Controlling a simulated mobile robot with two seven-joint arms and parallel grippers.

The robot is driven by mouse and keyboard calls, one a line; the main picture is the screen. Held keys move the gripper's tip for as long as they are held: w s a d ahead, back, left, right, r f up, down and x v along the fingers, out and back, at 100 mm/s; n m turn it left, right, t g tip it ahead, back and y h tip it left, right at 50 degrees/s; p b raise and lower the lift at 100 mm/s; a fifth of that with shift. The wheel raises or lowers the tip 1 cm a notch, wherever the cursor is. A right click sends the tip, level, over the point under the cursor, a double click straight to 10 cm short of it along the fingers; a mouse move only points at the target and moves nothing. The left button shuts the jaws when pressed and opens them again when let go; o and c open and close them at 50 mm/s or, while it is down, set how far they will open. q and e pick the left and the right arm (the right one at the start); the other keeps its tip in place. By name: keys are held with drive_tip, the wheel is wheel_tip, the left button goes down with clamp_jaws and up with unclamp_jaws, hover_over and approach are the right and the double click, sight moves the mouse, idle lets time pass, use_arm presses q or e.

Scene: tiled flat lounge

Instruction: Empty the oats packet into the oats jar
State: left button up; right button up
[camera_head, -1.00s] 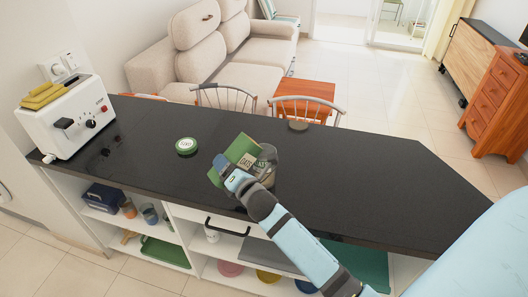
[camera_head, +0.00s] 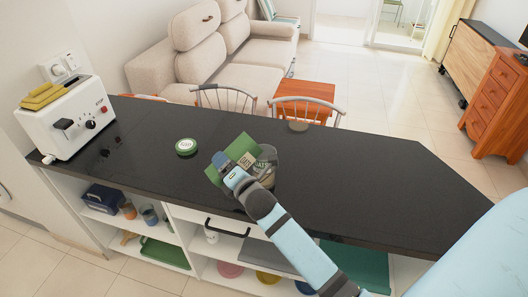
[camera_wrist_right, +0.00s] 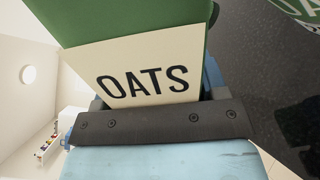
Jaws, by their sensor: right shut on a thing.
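The green oats packet (camera_head: 241,150) with a cream label is tilted over the counter beside the glass jar. In the right wrist view the packet (camera_wrist_right: 135,30) fills the upper middle, and its label reads OATS. My right gripper (camera_head: 228,170) is shut on the packet. The clear oats jar (camera_head: 267,157) stands on the dark counter just right of the packet, partly hidden by it and my arm. A round green lid (camera_head: 186,146) with a pale centre lies on the counter to the left. The packet's mouth and the jar's contents are hard to make out. My left gripper is not in view.
A white toaster (camera_head: 68,120) stands at the counter's left end. The dark counter (camera_head: 380,185) is clear on the right. Chairs and a sofa (camera_head: 230,60) are beyond it.

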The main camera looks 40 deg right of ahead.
sight(231, 150)
drive_tip(key=shift+a+r+m, duration=0.1)
drive_tip(key=shift+r+m, duration=1)
drive_tip(key=shift+m, duration=0.1)
drive_tip(key=shift+r, duration=0.2)
idle(0.3)
drive_tip(key=shift+d+r+m+p, duration=0.6)
drive_tip(key=shift+m+p, duration=0.3)
drive_tip(key=shift+p, duration=0.35)
drive_tip(key=shift+d+r+m+p, duration=0.2)
drive_tip(key=shift+r+m+p, duration=0.6)
drive_tip(key=shift+p, duration=0.3)
drive_tip(key=shift+d+r+m+p, duration=0.15)
drive_tip(key=shift+r+m+p, duration=0.5)
drive_tip(key=shift+m+p, duration=0.35)
drive_tip(key=shift+d+r+m+p, duration=0.35)
drive_tip(key=shift+r+m+p, duration=0.25)
drive_tip(key=shift+p, duration=0.3)
drive_tip(key=shift+d+r+m+p, duration=0.35)
drive_tip(key=shift+r+m+p, duration=0.1)
drive_tip(key=shift+m+p, duration=0.35)
idle(1.3)
